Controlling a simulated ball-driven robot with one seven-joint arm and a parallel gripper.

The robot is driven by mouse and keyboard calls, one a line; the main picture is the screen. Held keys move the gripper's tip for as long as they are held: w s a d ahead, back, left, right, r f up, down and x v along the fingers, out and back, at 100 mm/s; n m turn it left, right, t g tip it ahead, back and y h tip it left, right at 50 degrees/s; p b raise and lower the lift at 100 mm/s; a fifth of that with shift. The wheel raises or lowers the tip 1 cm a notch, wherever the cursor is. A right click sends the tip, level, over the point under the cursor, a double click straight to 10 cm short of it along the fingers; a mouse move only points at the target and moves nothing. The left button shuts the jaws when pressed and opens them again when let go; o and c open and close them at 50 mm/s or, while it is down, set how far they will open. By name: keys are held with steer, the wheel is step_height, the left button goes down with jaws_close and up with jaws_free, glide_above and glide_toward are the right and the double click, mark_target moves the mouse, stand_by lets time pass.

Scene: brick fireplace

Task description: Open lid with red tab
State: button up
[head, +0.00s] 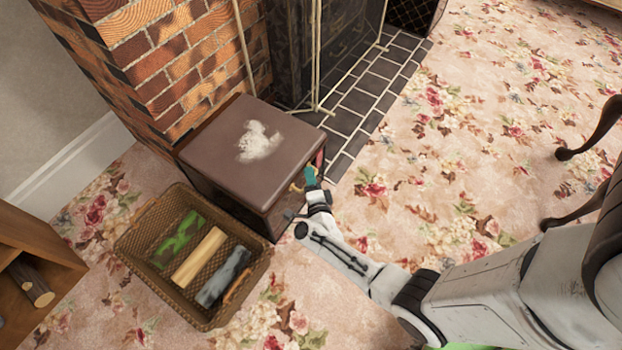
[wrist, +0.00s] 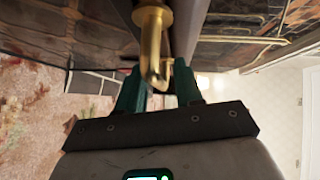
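A dark brown box (head: 235,205) stands against the brick fireplace, its flat lid (head: 215,150) down and a patch of white powder on top. My gripper (head: 309,178) is at the box's right side, just below the lid's edge. A small brass handle (head: 296,188) shows beside it. In the wrist view the brass handle (wrist: 153,40) hangs down between the two teal fingers of my gripper (wrist: 159,88). The fingers stand apart, with a gap around the handle's lower end.
A wicker basket (head: 136,262) with several logs sits on the carpet in front of the box. A wooden shelf (head: 40,250) is at the far left. Brass fire tools (head: 315,60) and dark hearth tiles (head: 365,105) lie behind. Flowered carpet is free to the right, up to dark furniture legs (head: 590,130).

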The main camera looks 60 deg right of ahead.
jaws_close()
stand_by(0.3)
